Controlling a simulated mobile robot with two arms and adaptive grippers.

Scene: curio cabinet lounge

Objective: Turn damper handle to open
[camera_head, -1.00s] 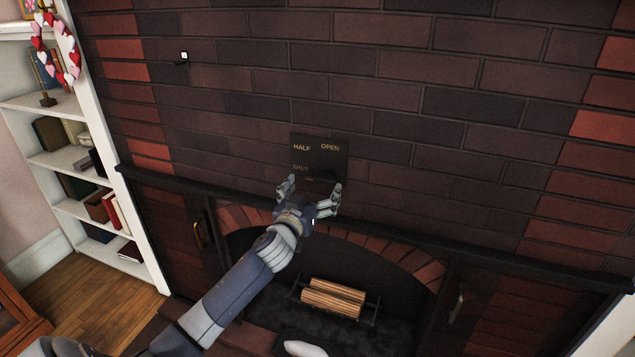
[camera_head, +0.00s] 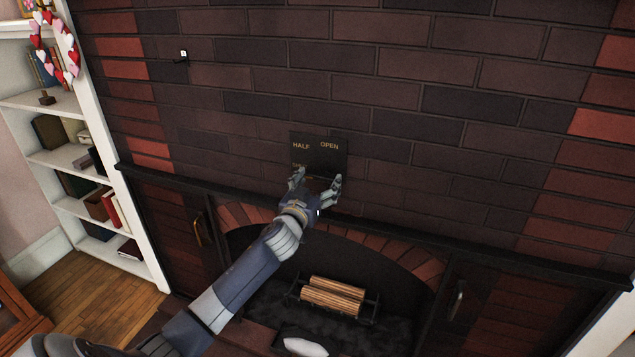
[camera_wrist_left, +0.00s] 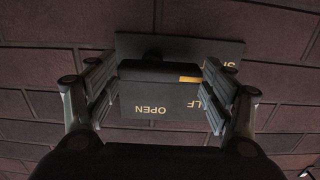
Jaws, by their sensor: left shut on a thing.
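The dark damper plate (camera_head: 334,152) is on the brick wall above the fireplace, with HALF and OPEN readable in the head view. The plate also shows upside down in the left wrist view (camera_wrist_left: 135,100). The damper handle (camera_wrist_left: 145,69) is a dark block in front of the plate, with a yellow mark at one end. My left gripper (camera_head: 318,179) is at the lower part of the plate, shut on the handle, with a finger on each side of it. It covers most of the SHUT label and the handle in the head view. My right gripper is not in view.
A dark mantel ledge (camera_head: 395,236) runs below the plate, above the arched fireplace with logs (camera_head: 333,295). A small hook (camera_head: 181,60) sticks out of the wall at upper left. A white bookshelf (camera_head: 140,262) stands on the left. The wall around the plate is clear.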

